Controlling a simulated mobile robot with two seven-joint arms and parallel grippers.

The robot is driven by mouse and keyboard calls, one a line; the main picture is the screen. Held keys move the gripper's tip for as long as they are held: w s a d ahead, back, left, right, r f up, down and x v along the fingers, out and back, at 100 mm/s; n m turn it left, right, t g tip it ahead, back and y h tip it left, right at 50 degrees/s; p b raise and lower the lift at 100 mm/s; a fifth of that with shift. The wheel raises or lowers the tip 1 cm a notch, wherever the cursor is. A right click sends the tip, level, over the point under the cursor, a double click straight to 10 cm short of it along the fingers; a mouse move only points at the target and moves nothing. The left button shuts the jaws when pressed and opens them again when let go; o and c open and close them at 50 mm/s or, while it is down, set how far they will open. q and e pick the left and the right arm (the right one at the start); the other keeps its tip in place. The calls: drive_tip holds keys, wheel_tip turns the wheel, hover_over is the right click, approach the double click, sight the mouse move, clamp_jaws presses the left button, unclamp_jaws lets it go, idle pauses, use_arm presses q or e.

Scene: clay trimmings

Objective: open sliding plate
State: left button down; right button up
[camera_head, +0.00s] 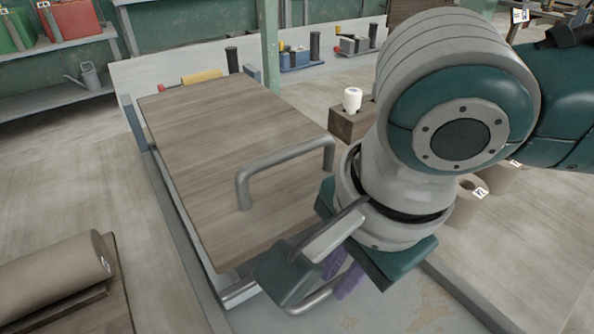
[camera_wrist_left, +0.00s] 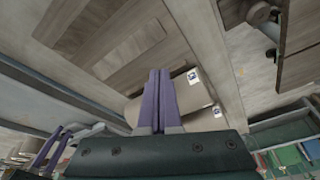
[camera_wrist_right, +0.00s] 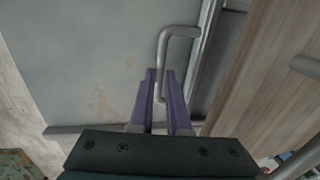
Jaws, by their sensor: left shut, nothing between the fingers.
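A grey, stained metal plate (camera_wrist_right: 95,70) fills the left of the right wrist view; a strip of it (camera_head: 390,308) shows in the head view. A bent metal handle (camera_wrist_right: 178,32) stands on it, also seen low in the head view (camera_head: 312,302). My right gripper (camera_wrist_right: 161,72) is at this handle, its purple fingers slightly apart on either side of the bar. I cannot tell whether they grip it. My right arm covers part of the handle in the head view. My left gripper (camera_wrist_left: 158,72) is shut and empty, away from the plate.
Beside the grey plate lies a wooden board (camera_head: 215,130) with its own metal handle (camera_head: 285,158). A clay-coloured roll (camera_head: 50,275) lies at lower left. A wooden block (camera_head: 350,124) holding a white-capped item (camera_head: 352,99) stands behind my right arm.

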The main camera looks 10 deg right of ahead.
clamp_jaws()
use_arm(q)
drive_tip(key=shift+d, duration=0.1)
idle(0.3)
drive_tip(key=shift+r, duration=0.1)
idle(0.5)
